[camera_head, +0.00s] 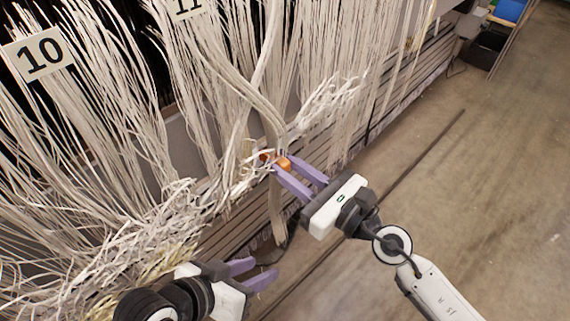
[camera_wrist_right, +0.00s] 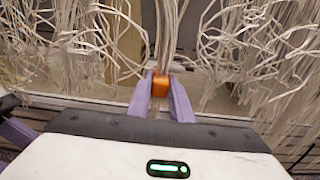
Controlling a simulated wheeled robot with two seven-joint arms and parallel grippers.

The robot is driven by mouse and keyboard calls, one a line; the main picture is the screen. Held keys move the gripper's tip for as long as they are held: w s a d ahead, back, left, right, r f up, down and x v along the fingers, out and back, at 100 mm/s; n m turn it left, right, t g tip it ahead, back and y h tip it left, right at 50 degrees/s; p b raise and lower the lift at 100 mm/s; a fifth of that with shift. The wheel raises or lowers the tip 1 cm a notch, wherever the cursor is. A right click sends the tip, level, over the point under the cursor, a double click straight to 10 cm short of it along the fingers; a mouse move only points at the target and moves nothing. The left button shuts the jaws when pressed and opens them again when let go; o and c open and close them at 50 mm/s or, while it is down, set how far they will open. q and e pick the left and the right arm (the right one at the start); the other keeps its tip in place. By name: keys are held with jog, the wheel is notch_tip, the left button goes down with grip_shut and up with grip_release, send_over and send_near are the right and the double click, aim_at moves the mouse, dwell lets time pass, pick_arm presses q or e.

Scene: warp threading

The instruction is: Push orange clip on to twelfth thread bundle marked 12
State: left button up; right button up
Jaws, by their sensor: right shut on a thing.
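The orange clip (camera_head: 284,163) is between the purple fingertips of my right gripper (camera_head: 303,176), at a hanging bundle of white threads (camera_head: 268,112). In the right wrist view the clip (camera_wrist_right: 160,86) sits between the fingers of my right gripper (camera_wrist_right: 160,92), with the bundle (camera_wrist_right: 168,35) coming down to it from above. I cannot tell how far the threads sit inside the clip. No label marked 12 shows in either view. My left gripper (camera_head: 257,274) is low in the head view, its purple fingers apart and empty.
Labels 10 (camera_head: 40,55) and 11 (camera_head: 187,6) hang on thread bundles at the left. Frayed white threads (camera_head: 130,235) hang over a slatted ledge, close to both grippers. The floor (camera_head: 490,200) at the right is mostly clear.

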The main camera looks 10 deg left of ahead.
jog(key=shift+r, duration=0.1)
dwell(0.3)
jog(key=o, duration=1.3)
jog(key=shift+o, duration=0.2)
jog(key=shift+b+v, duration=0.3)
jog(key=shift+v, duration=1.55)
jog(key=shift+b+v, duration=0.75)
jog(key=shift+v, duration=1.85)
